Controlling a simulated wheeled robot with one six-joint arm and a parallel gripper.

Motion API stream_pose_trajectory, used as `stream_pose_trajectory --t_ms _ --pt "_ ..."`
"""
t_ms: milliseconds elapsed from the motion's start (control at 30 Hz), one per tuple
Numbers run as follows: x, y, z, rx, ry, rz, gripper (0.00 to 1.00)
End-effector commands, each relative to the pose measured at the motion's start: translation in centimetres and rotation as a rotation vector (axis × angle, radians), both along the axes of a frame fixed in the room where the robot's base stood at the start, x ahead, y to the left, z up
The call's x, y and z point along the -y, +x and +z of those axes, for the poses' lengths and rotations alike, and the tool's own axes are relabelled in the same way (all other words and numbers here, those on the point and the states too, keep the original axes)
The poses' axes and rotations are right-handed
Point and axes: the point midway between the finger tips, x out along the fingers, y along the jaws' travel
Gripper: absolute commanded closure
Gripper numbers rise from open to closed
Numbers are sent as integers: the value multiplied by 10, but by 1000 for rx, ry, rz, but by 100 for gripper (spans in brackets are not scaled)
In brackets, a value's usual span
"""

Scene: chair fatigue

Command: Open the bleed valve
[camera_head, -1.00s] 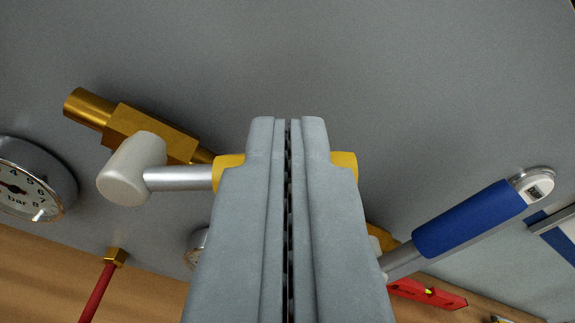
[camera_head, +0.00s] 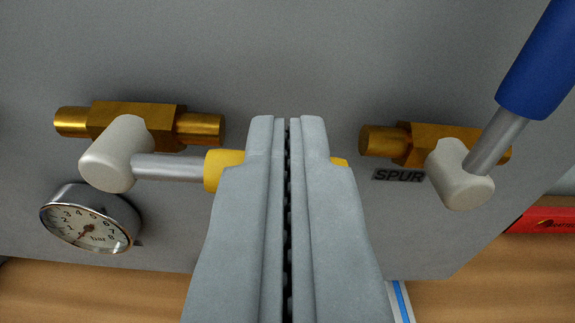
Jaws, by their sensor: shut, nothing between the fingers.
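My gripper (camera_head: 288,123) is shut and empty in the middle of the view. It covers most of a yellow lever grip (camera_head: 222,171), which shows on both sides of the fingers; I cannot tell whether they touch it. The grip's metal rod leads left to a white knob-like hub (camera_head: 117,153) on a brass valve (camera_head: 137,117). The lever looks nearly parallel to this brass body. A second brass valve (camera_head: 390,142) at right has a white hub (camera_head: 459,175) and a blue lever grip (camera_head: 541,68) pointing up right. I see no label naming the bleed valve.
A round pressure gauge (camera_head: 89,218) marked bar sits below the left valve. A SPUR label (camera_head: 399,176) is under the right valve. A red object (camera_head: 543,220) lies at the right edge on the wooden surface (camera_head: 487,280). The grey panel (camera_head: 290,60) above is bare.

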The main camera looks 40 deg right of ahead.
Motion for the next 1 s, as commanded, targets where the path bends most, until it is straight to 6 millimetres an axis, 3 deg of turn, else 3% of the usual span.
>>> stream_pose_trajectory --t_ms 633,1000 --pt "0 0 2 0 0 0 100" --pt "-5 -7 40 1 0 1 100"
